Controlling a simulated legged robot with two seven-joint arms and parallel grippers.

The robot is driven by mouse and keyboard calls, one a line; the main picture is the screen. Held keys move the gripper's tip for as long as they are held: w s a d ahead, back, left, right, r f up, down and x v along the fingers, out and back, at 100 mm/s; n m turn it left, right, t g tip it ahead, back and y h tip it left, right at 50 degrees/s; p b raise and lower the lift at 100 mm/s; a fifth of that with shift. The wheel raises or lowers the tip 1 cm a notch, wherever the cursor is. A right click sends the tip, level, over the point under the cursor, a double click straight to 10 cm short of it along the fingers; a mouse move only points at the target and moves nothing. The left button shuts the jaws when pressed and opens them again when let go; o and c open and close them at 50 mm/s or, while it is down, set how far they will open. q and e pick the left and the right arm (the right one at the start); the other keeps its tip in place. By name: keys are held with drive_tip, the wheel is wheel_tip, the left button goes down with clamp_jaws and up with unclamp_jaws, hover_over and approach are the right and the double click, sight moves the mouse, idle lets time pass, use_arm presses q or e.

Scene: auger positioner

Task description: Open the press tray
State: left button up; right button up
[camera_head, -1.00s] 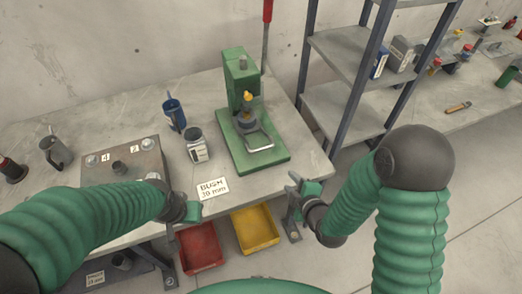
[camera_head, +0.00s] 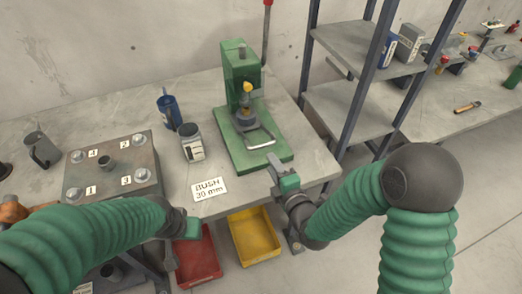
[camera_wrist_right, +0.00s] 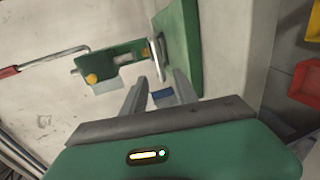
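The green press (camera_head: 240,75) stands on the bench, with a U-shaped metal handle (camera_head: 262,137) at the front of its tray area above the green base (camera_head: 278,160). The handle shows edge-on in the right wrist view (camera_wrist_right: 157,57), just beyond the fingers. My right gripper (camera_head: 275,165) is at the front right corner of the press base. In the right wrist view its two fingers (camera_wrist_right: 157,90) are apart with nothing held between them. My left gripper (camera_head: 188,222) is low at the bench's front edge, away from the press; its fingers are not clear.
A red lever (camera_head: 267,5) rises behind the press. A white sign (camera_head: 209,189) lies near the bench edge. Red (camera_head: 198,260) and yellow (camera_head: 253,240) bins are below. A metal shelf (camera_head: 345,110) stands right.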

sight(261, 147)
drive_tip(key=x, duration=1)
drive_tip(key=shift+w+a+f+p, duration=0.1)
drive_tip(key=shift+w+p, duration=0.25)
clamp_jaws()
drive_tip(key=shift+s+f, duration=0.1)
drive_tip(key=shift+s, duration=0.05)
idle(0.5)
